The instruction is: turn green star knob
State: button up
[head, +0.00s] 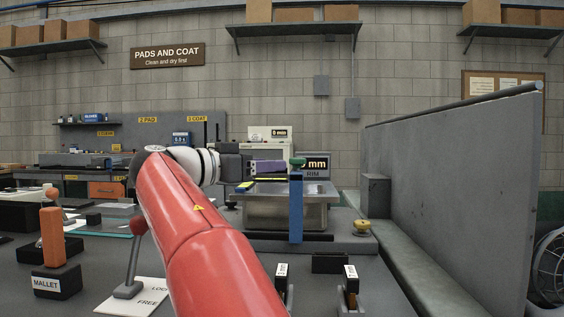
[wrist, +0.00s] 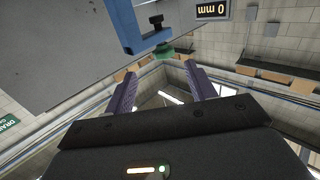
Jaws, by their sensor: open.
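The green star knob (head: 298,162) sits at the top of a blue upright clamp (head: 296,208) in front of the metal block. In the wrist view, which is upside down, the green knob (wrist: 166,50) shows just beyond the fingertips, beside the blue clamp frame (wrist: 130,22) and a dark screw part. My gripper (head: 284,166) reaches in from the left at about the knob's height. Its purple fingers are open in the wrist view (wrist: 163,69), with nothing between them. The knob appears ahead of the gap, apart from the fingers; the exact distance is unclear.
A display reading "0 mm" (head: 315,165) stands behind the knob. A metal block (head: 262,210) is beneath the gripper. A yellow knob (head: 362,227) stands to the right, before a grey partition (head: 450,170). A red-topped lever (head: 135,250) and mallet (head: 54,250) are at left.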

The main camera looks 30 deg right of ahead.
aim_at(291, 162)
jog(key=d, duration=0.2)
jog(key=w+d, duration=0.1)
jog(key=d, duration=0.2)
jog(key=d+p, duration=0.1)
jog(key=d, duration=0.2)
jog(key=shift+w, duration=0.15)
jog(key=shift+c, duration=0.2)
